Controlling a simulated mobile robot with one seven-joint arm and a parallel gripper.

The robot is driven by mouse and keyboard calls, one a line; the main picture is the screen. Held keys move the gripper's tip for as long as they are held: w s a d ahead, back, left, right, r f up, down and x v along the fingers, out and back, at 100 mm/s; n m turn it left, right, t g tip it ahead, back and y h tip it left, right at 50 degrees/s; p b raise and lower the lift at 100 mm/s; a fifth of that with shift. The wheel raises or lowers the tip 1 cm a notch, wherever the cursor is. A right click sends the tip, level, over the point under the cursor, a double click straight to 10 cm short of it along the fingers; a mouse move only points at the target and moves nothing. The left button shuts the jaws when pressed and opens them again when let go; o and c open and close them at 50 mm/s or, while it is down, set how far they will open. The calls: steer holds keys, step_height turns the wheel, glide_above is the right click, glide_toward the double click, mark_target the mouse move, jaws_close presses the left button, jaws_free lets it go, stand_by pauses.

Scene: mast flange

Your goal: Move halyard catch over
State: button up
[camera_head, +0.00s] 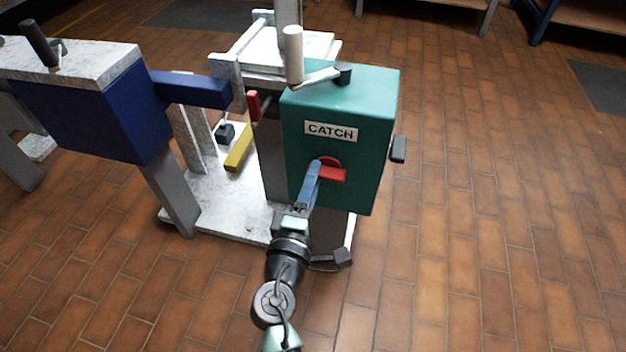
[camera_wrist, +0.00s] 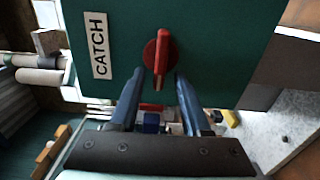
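The red catch knob (camera_head: 333,174) is on the front of the teal box (camera_head: 365,120), below a white label reading CATCH (camera_head: 331,132). In the wrist view the knob (camera_wrist: 163,48) has a round base, and its bar points down the picture. My gripper (camera_head: 316,168) is at the knob in the head view. In the wrist view its two blue fingers (camera_wrist: 160,76) stand apart on either side of the bar's lower end. A gap shows on both sides, so the gripper is open and not clamped on it. In the head view the fingers hide part of the knob.
A light cylindrical post (camera_head: 293,55) and a black-ended lever (camera_head: 342,74) are on top of the box. A grey tab (camera_head: 398,149) sticks out at its right. A blue box (camera_head: 105,115) with an arm stands left. The tiled floor at right is clear.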

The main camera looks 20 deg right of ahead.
steer(key=p+v, duration=0.2)
steer(key=v, duration=1.1)
